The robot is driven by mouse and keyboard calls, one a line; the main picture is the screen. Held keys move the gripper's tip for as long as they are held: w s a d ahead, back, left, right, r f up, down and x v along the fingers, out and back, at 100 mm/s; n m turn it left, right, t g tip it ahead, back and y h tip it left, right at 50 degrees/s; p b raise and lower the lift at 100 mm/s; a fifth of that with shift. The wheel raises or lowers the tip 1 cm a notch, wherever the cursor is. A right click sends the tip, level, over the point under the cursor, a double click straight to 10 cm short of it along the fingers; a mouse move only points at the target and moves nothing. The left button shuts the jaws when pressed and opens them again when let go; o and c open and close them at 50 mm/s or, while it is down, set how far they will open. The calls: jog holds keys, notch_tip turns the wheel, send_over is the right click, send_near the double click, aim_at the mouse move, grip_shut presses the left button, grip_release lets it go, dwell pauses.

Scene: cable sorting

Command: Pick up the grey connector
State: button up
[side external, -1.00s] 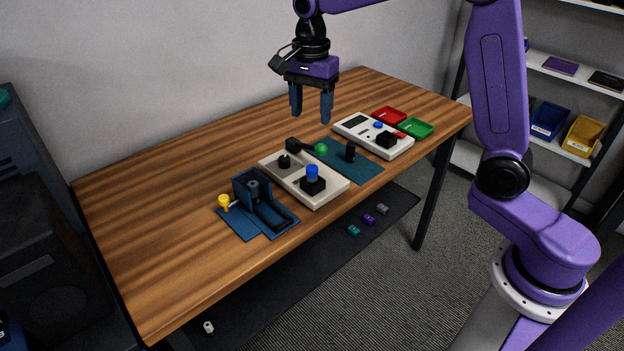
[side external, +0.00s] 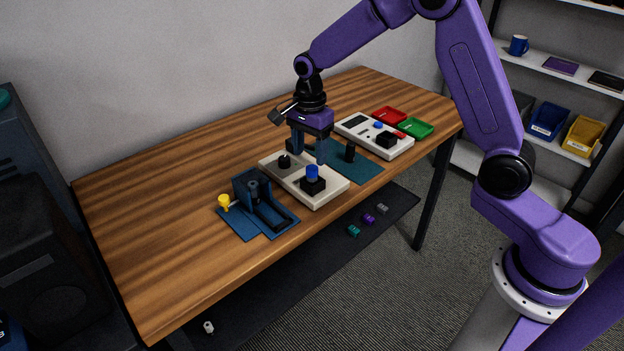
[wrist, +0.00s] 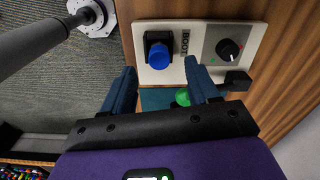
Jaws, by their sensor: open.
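A small grey connector (side external: 382,208) lies on the dark low surface below the table's front edge. A purple connector (side external: 368,218) and a teal connector (side external: 353,230) lie in a row beside it. My gripper (side external: 308,153) is open and empty. It is above the tabletop, low over the back edge of the cream panel (side external: 325,195), well above and left of the grey connector. In the wrist view my open gripper (wrist: 160,85) shows that panel, and I cannot make out the grey connector there. The green ball (wrist: 182,97) shows between the fingers, close to the right one.
The wooden table (side external: 150,220) stands above the connectors. On it are a blue fixture (side external: 248,190) with a yellow knob, a teal mat (side external: 365,172) with a black post, another cream panel (side external: 360,135), and red (side external: 388,115) and green (side external: 415,128) trays. A white piece (side external: 208,327) lies low at left.

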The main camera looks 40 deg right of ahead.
aim_at(312, 168)
jog(key=shift+s+d+f, duration=0.1)
jog(key=shift+f, duration=1.35)
jog(key=shift+d+f, duration=0.1)
jog(key=shift+f, duration=1.3)
grip_shut()
